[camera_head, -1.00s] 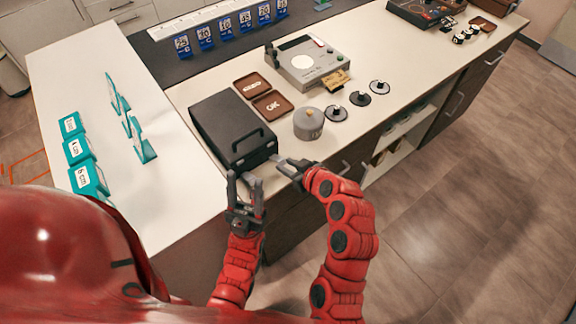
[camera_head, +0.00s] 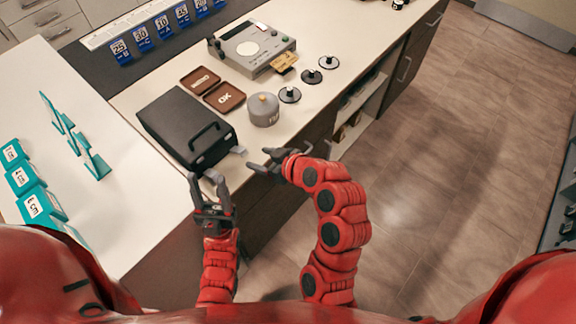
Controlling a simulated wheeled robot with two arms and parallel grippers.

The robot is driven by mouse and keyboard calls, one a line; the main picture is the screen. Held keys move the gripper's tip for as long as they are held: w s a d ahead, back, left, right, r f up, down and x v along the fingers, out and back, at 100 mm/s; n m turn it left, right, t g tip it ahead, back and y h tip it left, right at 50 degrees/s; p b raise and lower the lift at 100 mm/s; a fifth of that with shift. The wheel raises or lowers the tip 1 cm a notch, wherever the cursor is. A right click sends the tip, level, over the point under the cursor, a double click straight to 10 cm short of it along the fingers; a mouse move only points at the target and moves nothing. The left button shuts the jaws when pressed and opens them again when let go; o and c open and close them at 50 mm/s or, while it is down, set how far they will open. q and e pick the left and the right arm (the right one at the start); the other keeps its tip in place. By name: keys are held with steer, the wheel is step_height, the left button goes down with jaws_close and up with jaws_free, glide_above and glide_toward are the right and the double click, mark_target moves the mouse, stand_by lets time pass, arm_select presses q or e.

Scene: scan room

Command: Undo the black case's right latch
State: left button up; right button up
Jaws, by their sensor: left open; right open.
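The black case (camera_head: 172,118) stands closed on the pale counter, with its dark handle (camera_head: 205,136) on the front. The right latch (camera_head: 238,150) shows as a small light grey tab sticking out from the case's front right corner. My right gripper (camera_head: 259,160) is open and empty, just right of this latch and apart from it. My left gripper (camera_head: 205,180) is open, fingers pointing up, just in front of the case's front left part. It hides the left latch area, and I cannot tell whether it touches the case.
A grey lidded pot (camera_head: 263,109) stands right of the case, with black discs (camera_head: 310,76) beyond it. A grey device (camera_head: 252,48) is further back. Teal stands (camera_head: 92,160) are at left. Open floor lies right of the counter.

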steer(key=p+v, duration=1.1)
steer(key=p, duration=0.1)
steer(key=shift+s+d, duration=0.15)
steer(key=shift+r, duration=0.1)
